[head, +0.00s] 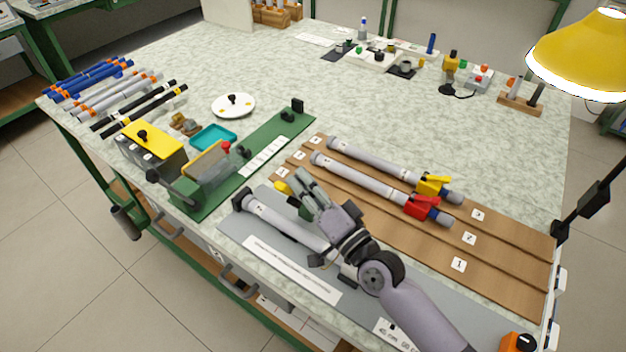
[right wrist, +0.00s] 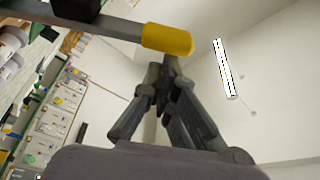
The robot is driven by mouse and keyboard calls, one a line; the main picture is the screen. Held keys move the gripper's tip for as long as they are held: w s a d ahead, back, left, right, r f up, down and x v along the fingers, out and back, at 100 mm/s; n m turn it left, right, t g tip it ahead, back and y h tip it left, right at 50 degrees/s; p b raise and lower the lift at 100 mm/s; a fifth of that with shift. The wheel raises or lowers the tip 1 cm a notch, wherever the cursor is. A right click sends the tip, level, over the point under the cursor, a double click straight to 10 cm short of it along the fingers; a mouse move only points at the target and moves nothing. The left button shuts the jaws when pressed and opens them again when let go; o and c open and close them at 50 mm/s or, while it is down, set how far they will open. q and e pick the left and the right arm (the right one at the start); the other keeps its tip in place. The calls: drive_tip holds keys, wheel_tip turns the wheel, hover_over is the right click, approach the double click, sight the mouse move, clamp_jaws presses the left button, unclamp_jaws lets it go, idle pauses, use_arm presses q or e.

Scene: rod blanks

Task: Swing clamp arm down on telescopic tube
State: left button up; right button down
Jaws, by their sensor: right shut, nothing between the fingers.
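A grey telescopic tube (head: 270,219) lies on the grey fixture plate (head: 234,237) near the table's front edge, its middle hidden under my right arm. The clamp arm's yellow tip (head: 281,187) shows just left of my right gripper (head: 297,179). In the right wrist view, the clamp arm is a grey bar with a yellow grip (right wrist: 167,40), slanting across the top. The right gripper's fingertips (right wrist: 166,70) are shut and empty just below the yellow grip; I cannot tell whether they touch it. The clamp's pivot is mostly hidden. My left gripper is not in view.
Two tubes with a yellow clamp (head: 433,186) and a red clamp (head: 421,206) lie on the numbered wooden rack (head: 500,262). A green fixture (head: 255,150) stands to the left. A yellow lamp (head: 580,55) overhangs the right.

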drive_tip(key=shift+s+a+f+n+y+b, duration=0.25)
drive_tip(key=shift+s+a+f+n+b, duration=0.45)
drive_tip(key=shift+s+f+b, duration=0.7)
drive_tip(key=shift+s+a+f+n+y+b, duration=0.2)
drive_tip(key=shift+s+a+f+n+b, duration=0.6)
drive_tip(key=shift+f, duration=1.05)
drive_tip(key=shift+s+a+f+n+y+b, duration=0.3)
drive_tip(key=shift+s+a+f+b, duration=0.55)
drive_tip(key=shift+s+f, duration=0.7)
drive_tip(key=shift+w+a+f, duration=0.1)
drive_tip(key=shift+a+f, duration=0.05)
